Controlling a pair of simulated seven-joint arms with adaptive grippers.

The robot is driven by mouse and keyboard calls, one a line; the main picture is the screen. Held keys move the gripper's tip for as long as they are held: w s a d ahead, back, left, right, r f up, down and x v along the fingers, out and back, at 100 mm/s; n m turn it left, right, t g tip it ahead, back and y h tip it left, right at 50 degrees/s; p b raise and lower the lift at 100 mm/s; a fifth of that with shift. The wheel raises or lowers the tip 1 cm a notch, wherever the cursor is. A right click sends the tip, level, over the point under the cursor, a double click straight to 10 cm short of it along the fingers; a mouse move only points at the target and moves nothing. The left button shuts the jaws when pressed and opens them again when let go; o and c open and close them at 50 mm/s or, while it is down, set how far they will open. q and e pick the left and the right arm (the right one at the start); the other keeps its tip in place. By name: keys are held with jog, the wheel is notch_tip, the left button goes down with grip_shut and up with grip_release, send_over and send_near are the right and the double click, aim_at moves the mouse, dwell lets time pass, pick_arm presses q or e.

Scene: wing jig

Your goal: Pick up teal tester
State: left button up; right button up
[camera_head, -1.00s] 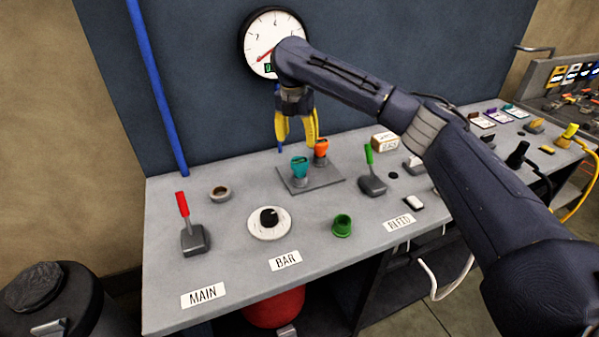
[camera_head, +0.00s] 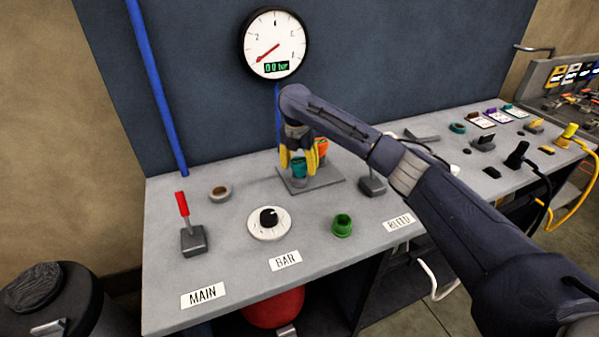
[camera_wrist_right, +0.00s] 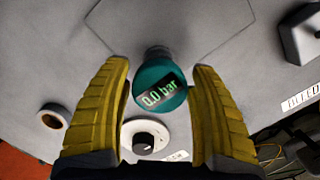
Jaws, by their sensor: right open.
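The teal tester (camera_head: 299,168) stands on a small grey plate (camera_head: 322,184) on the bench. In the right wrist view its teal head (camera_wrist_right: 160,91) shows a display reading 0.0 bar and lies between my yellow fingers. My right gripper (camera_head: 299,165) is open, with one finger on each side of the tester, and a gap shows on both sides in the wrist view. My left gripper is not in view.
A gauge (camera_head: 274,44) hangs on the wall.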

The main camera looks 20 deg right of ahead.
jog(key=shift+w+d+f, duration=0.1)
jog(key=shift+w+f, duration=0.05)
jog(key=shift+f, duration=1)
jog(key=shift+c, duration=0.4)
jog(key=c, duration=1.1)
jog(key=shift+r, duration=0.15)
notch_tip(320, 180, up, 23)
jog(key=shift+f, duration=0.1)
jog(key=shift+c, duration=0.3)
